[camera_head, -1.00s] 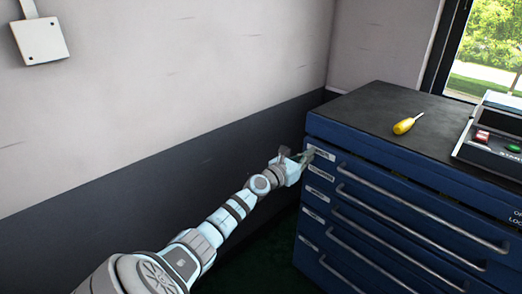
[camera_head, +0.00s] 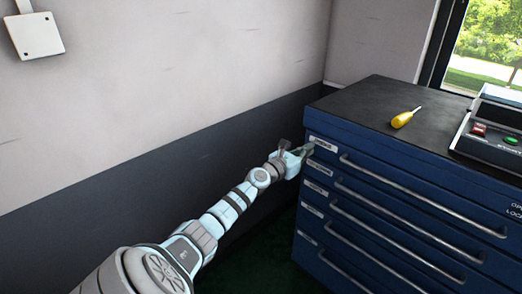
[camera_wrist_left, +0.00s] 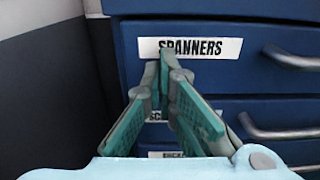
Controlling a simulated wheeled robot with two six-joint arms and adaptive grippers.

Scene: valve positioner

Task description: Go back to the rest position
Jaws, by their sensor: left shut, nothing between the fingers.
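My left gripper (camera_head: 306,149) is at the top left corner of the blue drawer cabinet's front. In the left wrist view the gripper (camera_wrist_left: 165,62) is shut, its green-padded fingers meeting at the tips with nothing between them. The tips are in front of the "SPANNERS" label (camera_wrist_left: 218,48) on the top drawer; I cannot tell whether they touch it. The blue cabinet (camera_head: 420,175) has several shut drawers with long metal handles. My right gripper is not in view.
A yellow-handled screwdriver (camera_head: 404,118) lies on the dark cabinet top (camera_head: 365,100). A device with red and green buttons (camera_head: 490,130) stands at the right. A white box (camera_head: 35,36) hangs on the wall. Dark green floor (camera_head: 262,262) shows between arm and cabinet.

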